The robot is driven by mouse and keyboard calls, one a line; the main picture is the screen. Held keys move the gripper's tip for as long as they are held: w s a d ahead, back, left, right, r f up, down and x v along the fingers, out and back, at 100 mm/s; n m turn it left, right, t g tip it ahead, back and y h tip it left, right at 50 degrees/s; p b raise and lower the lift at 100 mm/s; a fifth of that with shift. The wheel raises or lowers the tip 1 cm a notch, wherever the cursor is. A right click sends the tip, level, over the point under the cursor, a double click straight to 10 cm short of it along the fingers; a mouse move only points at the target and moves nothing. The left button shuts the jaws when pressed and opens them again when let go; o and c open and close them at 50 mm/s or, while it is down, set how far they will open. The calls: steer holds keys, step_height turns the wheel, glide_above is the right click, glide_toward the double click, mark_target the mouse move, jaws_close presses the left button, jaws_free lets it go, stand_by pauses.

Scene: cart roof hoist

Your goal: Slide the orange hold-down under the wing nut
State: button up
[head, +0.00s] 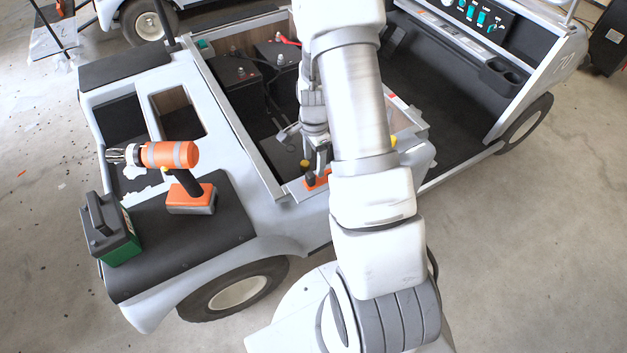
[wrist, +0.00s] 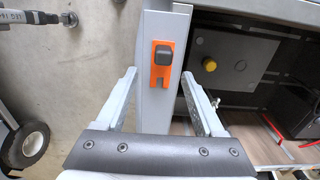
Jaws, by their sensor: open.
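The orange hold-down (wrist: 155,74) lies flat on a pale rail in the wrist view, with a black block on its upper part and a notch in its lower end. It also shows in the head view (head: 322,180), partly hidden by my gripper. A yellow knob (wrist: 210,65) stands on a dark surface to its right, apart from it. I cannot tell whether this knob is the wing nut. My gripper (wrist: 158,76) is open and empty, with one finger on each side of the rail. The hold-down sits between the fingertips and just beyond them.
The pale rail (wrist: 157,118) runs between my fingers. The open cart bay holds black batteries (head: 283,55). Bare floor is free at lower right.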

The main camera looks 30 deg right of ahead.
mark_target(314, 174)
steer(key=f, duration=0.3)
steer(key=f+b, duration=0.1)
steer(key=f, duration=0.2)
steer(key=shift+w+f, duration=0.2)
steer(key=shift+f, duration=0.2)
jaws_close()
